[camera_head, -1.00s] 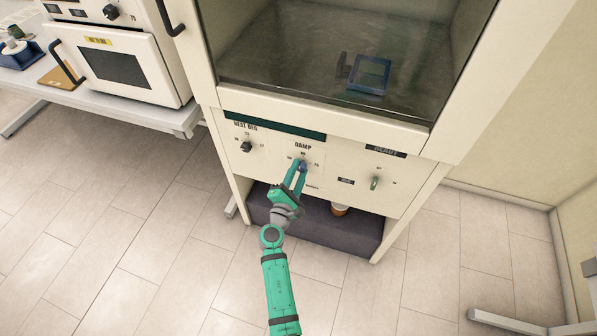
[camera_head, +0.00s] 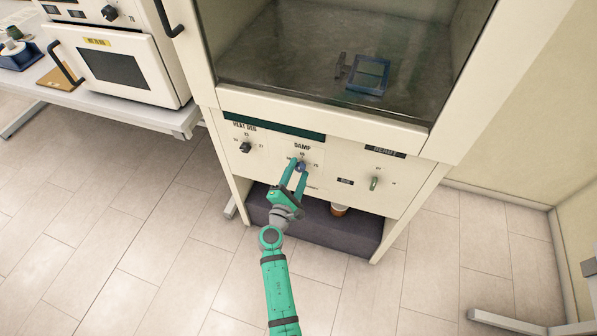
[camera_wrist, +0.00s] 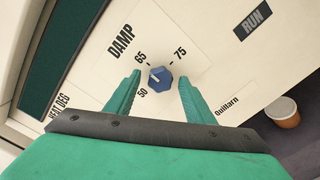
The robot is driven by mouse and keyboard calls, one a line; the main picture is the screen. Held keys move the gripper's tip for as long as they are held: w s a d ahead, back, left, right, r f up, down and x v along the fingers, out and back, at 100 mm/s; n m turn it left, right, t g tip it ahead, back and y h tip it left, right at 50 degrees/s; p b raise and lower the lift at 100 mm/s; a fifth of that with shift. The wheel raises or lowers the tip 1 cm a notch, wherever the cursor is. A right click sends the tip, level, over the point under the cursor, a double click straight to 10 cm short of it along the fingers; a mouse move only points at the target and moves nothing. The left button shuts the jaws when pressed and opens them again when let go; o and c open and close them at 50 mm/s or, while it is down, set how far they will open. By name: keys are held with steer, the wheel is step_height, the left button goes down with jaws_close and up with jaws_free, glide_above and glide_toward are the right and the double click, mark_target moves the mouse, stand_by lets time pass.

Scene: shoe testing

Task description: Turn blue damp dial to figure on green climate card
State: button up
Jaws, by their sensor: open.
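The blue dial (camera_wrist: 160,77) sits on the cream panel under the word DAMP, with 50, 65 and 75 marked around it. A pale mark on its face points to the left side in the wrist view, around the 50 to 65 side; the exact reading is hard to tell. The dial also shows in the head view (camera_head: 300,167). My gripper (camera_wrist: 160,84) is open, with one green finger on each side of the dial and visible gaps between. It reaches the panel from below in the head view (camera_head: 296,174). I see no green climate card.
A glass-fronted chamber (camera_head: 330,60) stands above. A brown-and-white cup (camera_wrist: 283,112) is below the panel.

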steer(key=v, duration=1)
steer(key=shift+s, duration=0.3)
steer(key=s+d+f+m+g+y, duration=0.15)
steer(key=s+f+m, duration=0.25)
steer(key=s, duration=0.6)
steer(key=s+f+m+g+y, duration=0.2)
steer(key=s+f+m+y, duration=0.15)
steer(key=s, duration=0.65)
steer(key=s+d+r+m+t, duration=0.1)
steer(key=s+d+r+m, duration=0.1)
steer(key=s+r+m, duration=1.1)
steer(key=s+r, duration=0.3)
steer(key=s, duration=0.1)
steer(key=shift+s+m+t+y, duration=0.25)
steer(key=shift+m+t+y, duration=0.05)
steer(key=shift+m+t, duration=0.05)
